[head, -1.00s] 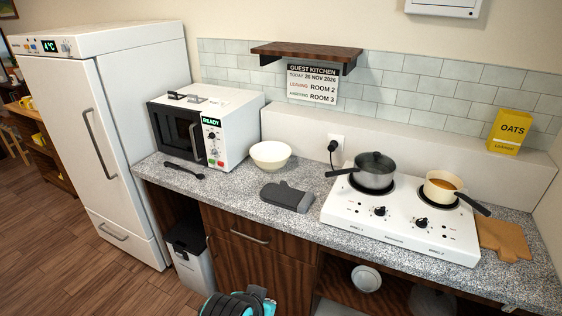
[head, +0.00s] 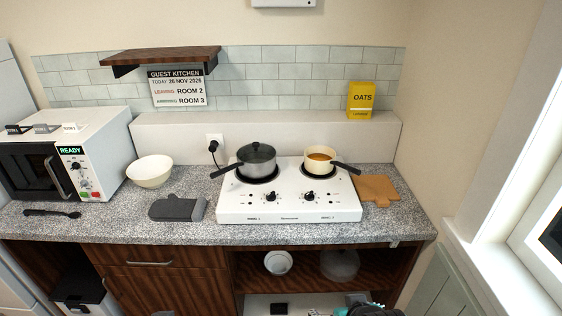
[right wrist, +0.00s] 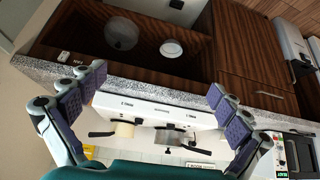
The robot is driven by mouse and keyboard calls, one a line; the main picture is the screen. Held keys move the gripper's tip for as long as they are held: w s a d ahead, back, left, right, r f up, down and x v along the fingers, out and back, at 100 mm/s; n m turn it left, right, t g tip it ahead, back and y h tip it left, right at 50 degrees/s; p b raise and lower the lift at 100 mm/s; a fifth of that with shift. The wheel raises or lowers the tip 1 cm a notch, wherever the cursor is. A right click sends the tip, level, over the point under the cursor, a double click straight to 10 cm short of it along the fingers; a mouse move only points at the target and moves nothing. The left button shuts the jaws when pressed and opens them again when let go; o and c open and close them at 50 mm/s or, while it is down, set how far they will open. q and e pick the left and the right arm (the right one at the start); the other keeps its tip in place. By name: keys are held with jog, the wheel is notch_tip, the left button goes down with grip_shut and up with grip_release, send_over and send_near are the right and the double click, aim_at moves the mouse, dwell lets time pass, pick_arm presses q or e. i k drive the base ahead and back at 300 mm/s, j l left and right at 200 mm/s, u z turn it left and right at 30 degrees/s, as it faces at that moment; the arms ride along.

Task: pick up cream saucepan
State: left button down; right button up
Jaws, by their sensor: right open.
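The cream saucepan (head: 319,159) sits on the right burner of the white hob (head: 290,212), with orange-brown contents and a dark handle pointing right and toward the front. In the right wrist view, which looks upside down, the cream saucepan (right wrist: 124,130) shows beyond the fingers, with its handle to the left. My right gripper (right wrist: 156,92) is open and empty, its pads wide apart, short of the counter front and not touching the pan. Only a bit of teal and black, likely my right arm, shows at the bottom of the head view. My left gripper is out of view.
A lidded grey saucepan (head: 257,161) stands on the left burner. A wooden board (head: 375,190) lies right of the hob. An oven mitt (head: 178,208), white bowl (head: 150,171) and microwave (head: 85,160) are to the left. A wall and window bound the right.

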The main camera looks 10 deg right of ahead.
aim_at(332, 165)
jog(key=i+j+z, duration=0.3)
jog(key=i+j, duration=0.6)
